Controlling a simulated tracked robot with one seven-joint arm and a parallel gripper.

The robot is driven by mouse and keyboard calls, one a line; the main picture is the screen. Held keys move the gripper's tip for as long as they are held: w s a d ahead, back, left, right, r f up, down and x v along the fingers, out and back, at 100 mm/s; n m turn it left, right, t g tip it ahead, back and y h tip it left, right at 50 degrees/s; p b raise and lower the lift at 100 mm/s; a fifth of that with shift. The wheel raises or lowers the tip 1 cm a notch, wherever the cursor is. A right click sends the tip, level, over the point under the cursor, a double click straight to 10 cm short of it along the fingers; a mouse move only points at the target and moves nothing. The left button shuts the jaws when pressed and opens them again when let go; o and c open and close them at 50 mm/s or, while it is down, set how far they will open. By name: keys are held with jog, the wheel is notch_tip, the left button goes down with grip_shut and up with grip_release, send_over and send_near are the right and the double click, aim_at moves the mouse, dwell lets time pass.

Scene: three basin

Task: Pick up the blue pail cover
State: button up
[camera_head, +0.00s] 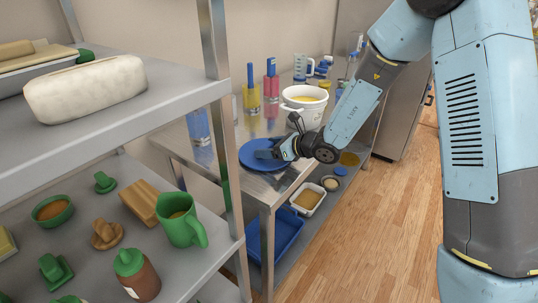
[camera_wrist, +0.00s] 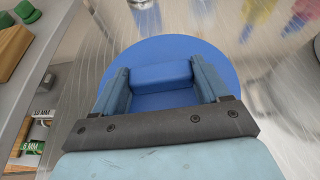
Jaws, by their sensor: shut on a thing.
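The blue pail cover (camera_head: 257,154) is a flat round disc with a raised handle block on top. In the head view it is at the near end of the metal table, partly hidden by my gripper (camera_head: 277,151). In the wrist view the cover (camera_wrist: 165,47) fills the middle, and its handle block sits between the two fingers of my gripper (camera_wrist: 162,80). The fingers are closed on the handle. I cannot tell whether the cover touches the table or is just above it. A white pail (camera_head: 305,106) with yellow contents stands uncovered behind my gripper.
The metal table (camera_head: 190,150) also holds yellow (camera_head: 251,97) and pink (camera_head: 271,88) bottles with blue tops and a measuring jug (camera_head: 300,67). A shelf rack (camera_head: 205,95) with green and brown items stands close at left. A blue bin (camera_head: 283,240) is below the table.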

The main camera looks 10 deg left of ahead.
jog(key=shift+c, duration=1.2)
jog(key=shift+r, duration=0.1)
jog(key=shift+r, duration=0.3)
notch_tip(320, 180, up, 2)
jog(key=shift+r, duration=0.1)
jog(key=w+d+r, duration=0.5)
jog(key=d+r, duration=0.5)
jog(key=d, duration=0.3)
jog(key=shift+w, duration=0.2)
